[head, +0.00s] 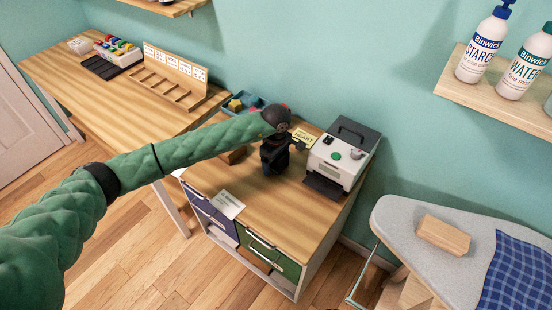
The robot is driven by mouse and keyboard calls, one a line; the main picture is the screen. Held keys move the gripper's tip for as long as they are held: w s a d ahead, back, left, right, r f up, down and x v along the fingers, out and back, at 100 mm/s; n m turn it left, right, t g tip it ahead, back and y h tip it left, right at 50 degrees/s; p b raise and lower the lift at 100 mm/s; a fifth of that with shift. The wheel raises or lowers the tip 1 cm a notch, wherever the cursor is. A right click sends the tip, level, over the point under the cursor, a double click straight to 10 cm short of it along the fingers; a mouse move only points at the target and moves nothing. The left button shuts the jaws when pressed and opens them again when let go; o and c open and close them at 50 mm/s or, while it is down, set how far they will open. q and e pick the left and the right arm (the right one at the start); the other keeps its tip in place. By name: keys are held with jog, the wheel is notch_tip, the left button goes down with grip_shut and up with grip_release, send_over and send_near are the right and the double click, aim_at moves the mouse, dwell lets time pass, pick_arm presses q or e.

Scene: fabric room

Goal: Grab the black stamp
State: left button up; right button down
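My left arm comes in from the left in the head view. Its dark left gripper (298,145) is over the wooden top of the cabinet (250,205), just left of the white machine. The fingers are small and dark, and I cannot tell whether they are open or shut, or whether they hold anything. I cannot make out a black stamp clearly; the arm and gripper hide part of the cabinet top. My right gripper is not in view.
A white machine (335,160) stands beside the gripper, with a yellow card (303,138) behind. A blue tray (251,100) sits behind my arm. A long desk (135,100) holds a wooden rack (175,78). An ironing board (405,215) is at right, below a bottle shelf (490,98).

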pick_arm(q)
jog(key=c, duration=1)
